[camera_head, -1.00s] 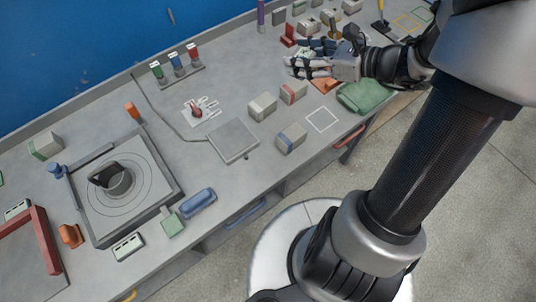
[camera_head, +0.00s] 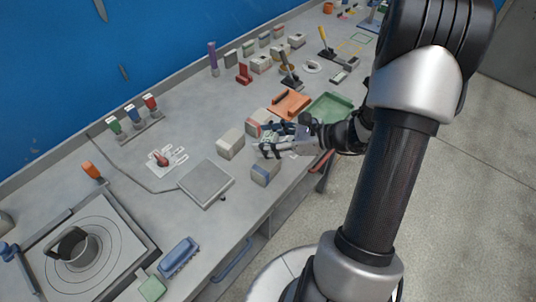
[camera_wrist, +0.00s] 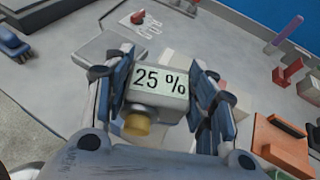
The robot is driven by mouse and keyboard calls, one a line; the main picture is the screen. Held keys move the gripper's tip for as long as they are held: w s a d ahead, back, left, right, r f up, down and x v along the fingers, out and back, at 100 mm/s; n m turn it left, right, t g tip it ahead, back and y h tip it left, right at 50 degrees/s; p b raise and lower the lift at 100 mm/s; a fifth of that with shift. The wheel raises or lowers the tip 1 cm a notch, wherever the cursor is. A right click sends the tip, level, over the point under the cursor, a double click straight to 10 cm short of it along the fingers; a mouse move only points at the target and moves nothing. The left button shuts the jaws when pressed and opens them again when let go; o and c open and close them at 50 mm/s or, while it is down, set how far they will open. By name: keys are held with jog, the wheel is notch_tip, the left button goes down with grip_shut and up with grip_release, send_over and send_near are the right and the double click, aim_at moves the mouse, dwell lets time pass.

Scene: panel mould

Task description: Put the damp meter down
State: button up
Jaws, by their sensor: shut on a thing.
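The damp meter (camera_wrist: 158,82) is a pale box with a display reading "25 %" and a brass-coloured knob on its near side. In the wrist view my gripper (camera_wrist: 160,72) is shut on it, one blue-grey finger on each side. In the head view my gripper (camera_head: 277,146) is over the front part of the bench, beside a blue-striped block (camera_head: 265,173) and a red-striped block (camera_head: 259,120). The meter is mostly hidden by the fingers there. I cannot tell whether it touches the bench.
A plain beige block (camera_head: 230,144) and a flat grey plate (camera_head: 206,184) lie to the left. An orange tray (camera_head: 291,103) and a green tray (camera_head: 330,107) are behind and right of my gripper. The bench's front edge is close. Bare bench (camera_head: 196,140) shows between the blocks and the back.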

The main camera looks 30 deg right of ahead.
jog(key=shift+f+b, duration=0.8)
jog(key=shift+f, duration=1.55)
jog(key=shift+f, duration=0.1)
jog(key=shift+f, duration=0.15)
jog(key=o, duration=1.5)
jog(key=shift+c, duration=0.2)
jog(key=shift+s+d+r, duration=0.2)
jog(key=shift+r, duration=0.2)
jog(key=p+v, duration=0.3)
jog(key=v, duration=0.8)
jog(key=shift+r+p, duration=0.15)
jog(key=shift+p, duration=0.2)
jog(key=shift+s, duration=0.1)
